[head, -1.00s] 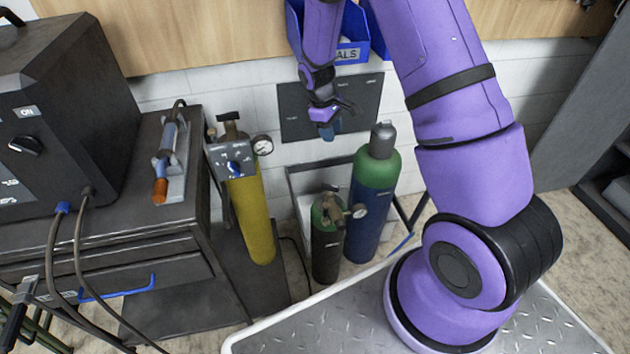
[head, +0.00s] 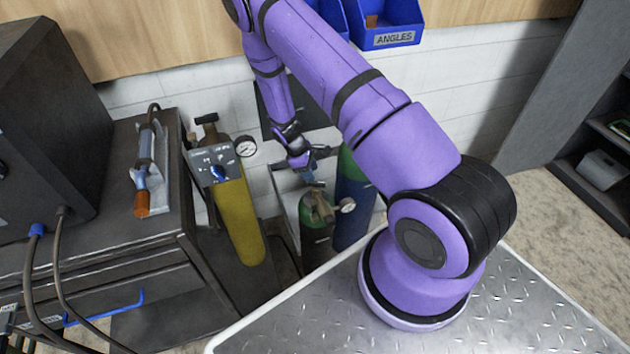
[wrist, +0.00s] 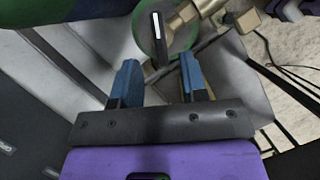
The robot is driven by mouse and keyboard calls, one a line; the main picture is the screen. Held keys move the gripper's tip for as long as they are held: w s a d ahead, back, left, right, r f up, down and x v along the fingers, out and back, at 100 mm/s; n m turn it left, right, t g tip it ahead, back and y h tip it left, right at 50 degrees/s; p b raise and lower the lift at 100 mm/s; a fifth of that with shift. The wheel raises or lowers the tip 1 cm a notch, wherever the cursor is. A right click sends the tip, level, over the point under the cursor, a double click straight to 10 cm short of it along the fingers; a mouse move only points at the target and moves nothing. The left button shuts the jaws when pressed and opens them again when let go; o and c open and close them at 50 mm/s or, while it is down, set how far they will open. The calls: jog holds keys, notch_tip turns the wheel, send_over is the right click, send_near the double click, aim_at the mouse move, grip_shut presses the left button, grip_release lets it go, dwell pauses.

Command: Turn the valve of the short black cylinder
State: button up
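The short black cylinder (head: 316,247) with a green shoulder stands upright beside the tall cylinder. Its valve fitting and small gauge (head: 347,204) show at its top. In the wrist view the valve handle (wrist: 157,32) is a dark bar with a white stripe, over the green shoulder (wrist: 146,45). My gripper (head: 309,179) is just above the cylinder's top and partly covers the valve in the head view. In the wrist view my gripper (wrist: 158,70) has its two blue fingers apart with nothing between them; the handle lies just beyond the fingertips.
The tall green and blue cylinder (head: 352,215) stands close on the right, partly behind my arm. A yellow cylinder (head: 238,220) with a gauge and control box stands left. A dark cabinet (head: 120,250) is further left. Blue bins (head: 388,25) hang on the wall above.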

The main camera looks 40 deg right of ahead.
aim_at(316, 182)
jog(key=shift+x, duration=2.6)
jog(key=shift+c, duration=0.5)
grip_shut()
